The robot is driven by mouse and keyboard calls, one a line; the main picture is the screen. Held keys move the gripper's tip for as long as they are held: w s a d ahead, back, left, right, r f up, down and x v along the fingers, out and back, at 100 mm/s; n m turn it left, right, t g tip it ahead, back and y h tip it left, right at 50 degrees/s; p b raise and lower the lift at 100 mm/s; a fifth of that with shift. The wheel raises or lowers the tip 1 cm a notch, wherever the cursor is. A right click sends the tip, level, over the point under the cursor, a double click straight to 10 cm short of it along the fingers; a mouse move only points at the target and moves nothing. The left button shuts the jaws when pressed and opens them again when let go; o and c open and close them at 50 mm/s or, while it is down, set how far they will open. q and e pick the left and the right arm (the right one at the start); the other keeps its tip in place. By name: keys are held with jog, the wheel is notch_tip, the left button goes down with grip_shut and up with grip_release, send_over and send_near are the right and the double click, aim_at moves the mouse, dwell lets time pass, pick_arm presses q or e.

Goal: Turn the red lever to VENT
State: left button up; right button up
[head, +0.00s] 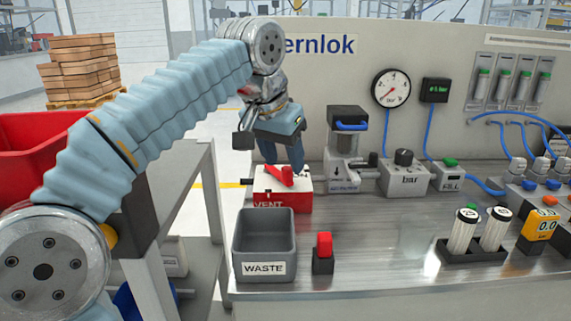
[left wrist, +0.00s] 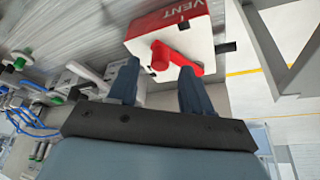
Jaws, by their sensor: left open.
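In the left wrist view the lever (left wrist: 160,56) has a round upright part and an arm slanting toward the right finger's tip. The VENT lettering is on the box's red part (left wrist: 165,20). My left gripper (head: 284,162) points down just above and behind the lever, open and empty. In the left wrist view its fingertips (left wrist: 159,76) lie either side of the lever's round part. I cannot tell whether the right finger touches the lever.
A grey WASTE bin (head: 264,268) and a red-topped black switch (head: 323,254) stand in front of the box. A back panel (head: 430,60) rises behind. The bench middle (head: 390,240) is clear.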

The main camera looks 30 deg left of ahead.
pick_arm(q)
jog(key=shift+x, duration=1.2)
grip_shut()
